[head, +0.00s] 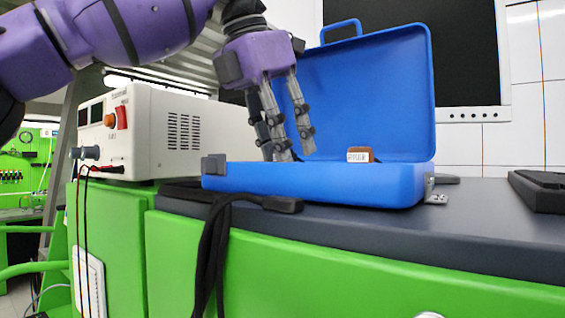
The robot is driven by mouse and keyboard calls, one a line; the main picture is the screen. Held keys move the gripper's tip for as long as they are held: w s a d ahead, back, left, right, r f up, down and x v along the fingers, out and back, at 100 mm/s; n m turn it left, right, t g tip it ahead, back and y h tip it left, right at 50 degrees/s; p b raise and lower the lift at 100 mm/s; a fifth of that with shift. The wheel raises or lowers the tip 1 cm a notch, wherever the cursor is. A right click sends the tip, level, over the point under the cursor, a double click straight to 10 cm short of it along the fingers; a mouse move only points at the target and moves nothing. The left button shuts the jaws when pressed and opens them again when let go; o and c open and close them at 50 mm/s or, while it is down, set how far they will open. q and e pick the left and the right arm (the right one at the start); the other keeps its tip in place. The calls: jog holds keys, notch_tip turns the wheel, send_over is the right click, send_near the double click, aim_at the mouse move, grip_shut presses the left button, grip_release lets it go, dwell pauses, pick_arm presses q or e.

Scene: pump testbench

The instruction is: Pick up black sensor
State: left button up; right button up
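My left gripper (294,153) comes in from the upper left and points down over the open blue case (310,182). Its grey fingers are apart with nothing visible between them. The fingertips reach down near the case's front rim; the rim hides how deep they are. I cannot make out a black sensor inside the case, as the front wall hides its floor. A brown block with a white label (359,155) shows above the rim, right of the fingers. My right gripper is not in view.
A white power supply (165,130) with a red switch stands left of the case. A black strap (212,250) hangs over the bench edge in front. The blue lid (385,90) stands open behind the gripper. A monitor (470,60) is behind; a black keyboard (540,190) lies right.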

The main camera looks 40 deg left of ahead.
pick_arm(q)
jog(key=shift+f, duration=0.2)
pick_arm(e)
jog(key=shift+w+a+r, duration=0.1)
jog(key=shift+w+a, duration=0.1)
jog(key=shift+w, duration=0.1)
pick_arm(q)
jog(key=c, duration=0.9)
jog(key=shift+c, duration=0.2)
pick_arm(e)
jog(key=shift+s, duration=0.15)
